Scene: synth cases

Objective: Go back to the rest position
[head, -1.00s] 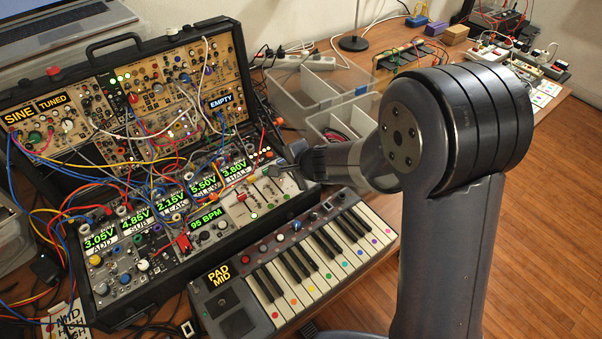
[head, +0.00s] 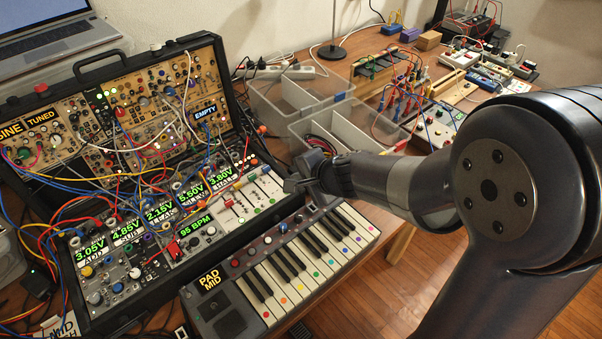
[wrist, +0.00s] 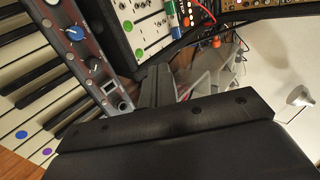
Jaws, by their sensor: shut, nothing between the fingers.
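My gripper (head: 292,185) is shut and empty in the head view. It hovers by the right edge of the synth case (head: 215,240), above the far end of the keyboard (head: 290,262). In the wrist view the closed fingers (wrist: 157,88) point up the picture, between the keyboard's knob strip (wrist: 85,50) and the case's slider panel (wrist: 140,25). I cannot tell how high the fingertips are above the case edge.
Clear plastic bins (head: 350,135) stand just beyond my gripper. Patch cables (head: 150,165) loop over the case. A laptop (head: 55,30) is at the back left. Small boards with cables (head: 440,120) lie on the far right of the table.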

